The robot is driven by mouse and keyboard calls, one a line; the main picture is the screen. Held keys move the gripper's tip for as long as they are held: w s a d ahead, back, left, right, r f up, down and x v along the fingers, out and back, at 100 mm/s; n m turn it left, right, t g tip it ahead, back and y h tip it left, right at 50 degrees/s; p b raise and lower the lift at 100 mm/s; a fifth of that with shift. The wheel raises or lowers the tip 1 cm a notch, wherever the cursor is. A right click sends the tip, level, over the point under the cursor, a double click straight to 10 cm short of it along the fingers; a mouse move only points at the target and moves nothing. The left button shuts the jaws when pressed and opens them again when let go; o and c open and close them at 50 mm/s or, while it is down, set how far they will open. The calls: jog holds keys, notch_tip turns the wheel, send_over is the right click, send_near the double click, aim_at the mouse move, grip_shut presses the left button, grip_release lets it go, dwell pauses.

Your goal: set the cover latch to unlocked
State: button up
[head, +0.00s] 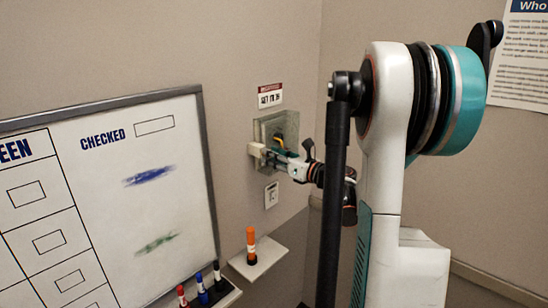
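A pale wall box with a greenish, see-through-looking cover (270,128) is mounted on the wall near the corner. Something yellow shows inside it. A small cream block (256,150) sticks out at its lower left. I cannot make out which part is the latch or how it is set. My gripper (274,158) is at the lower front of the box, close to the cream block. The fingers are small and overlap the box, so I cannot tell whether they touch it or are open or shut. My arm comes in from the right.
A small white plate (271,195) is on the wall below the box, and a label (270,96) is above it. A whiteboard (205,180) stands at left. An orange marker (251,246) stands on a small shelf (272,254); several markers stand nearby.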

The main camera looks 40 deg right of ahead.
grip_shut()
jog(key=shift+n, duration=0.5)
jog(key=n+b, duration=0.5)
jog(key=n, duration=1.1)
jog(key=shift+n, duration=0.7)
grip_release()
